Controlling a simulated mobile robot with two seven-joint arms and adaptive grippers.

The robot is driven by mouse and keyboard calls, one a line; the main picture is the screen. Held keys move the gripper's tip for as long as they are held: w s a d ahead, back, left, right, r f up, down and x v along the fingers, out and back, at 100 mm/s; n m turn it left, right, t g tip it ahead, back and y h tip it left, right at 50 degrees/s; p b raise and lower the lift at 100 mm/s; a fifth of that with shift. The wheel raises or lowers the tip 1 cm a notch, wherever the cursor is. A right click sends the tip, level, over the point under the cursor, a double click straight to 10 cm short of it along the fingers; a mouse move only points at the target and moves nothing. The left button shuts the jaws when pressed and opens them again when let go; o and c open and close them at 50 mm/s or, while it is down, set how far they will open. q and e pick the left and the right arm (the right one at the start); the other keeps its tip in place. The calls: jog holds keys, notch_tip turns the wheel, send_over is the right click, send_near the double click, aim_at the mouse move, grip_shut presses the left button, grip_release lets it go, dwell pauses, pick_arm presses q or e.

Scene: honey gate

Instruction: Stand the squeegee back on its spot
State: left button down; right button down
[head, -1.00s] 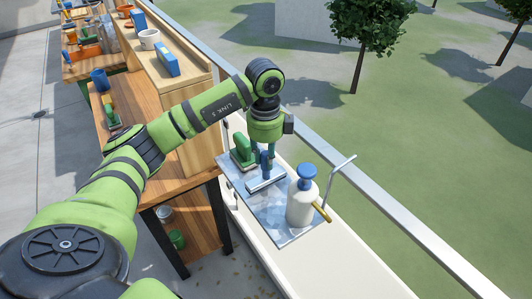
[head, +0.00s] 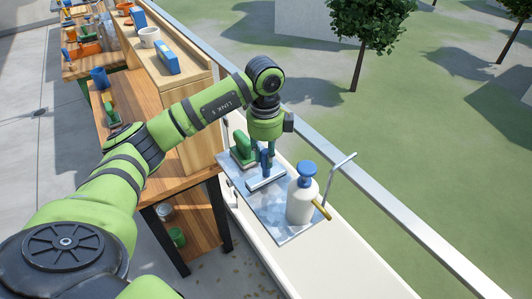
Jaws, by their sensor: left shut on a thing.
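The squeegee (head: 266,179) has a blue upright handle and a wide pale grey-blue head. It stands upright on a grey metal tray (head: 255,205), or just above it; I cannot tell whether the head touches. My left gripper (head: 268,150) points down from above and is shut on the squeegee's handle. The fingers are small and partly hidden by the wrist. My right gripper is not in view.
On the tray, a green brush (head: 243,148) stands just left of the squeegee, and a white bottle (head: 300,203) with a blue pump stands to its right. A yellow handle (head: 321,210) with a bent metal rod is beside the bottle. A railing (head: 400,225) runs behind.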

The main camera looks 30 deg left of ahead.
pick_arm(q)
jog(key=shift+f+b, duration=0.55)
jog(key=shift+f, duration=0.35)
jog(key=c, duration=0.9)
grip_release()
jog(key=shift+c, duration=0.2)
jog(key=shift+r+p, duration=3.05)
jog(key=shift+r, duration=1)
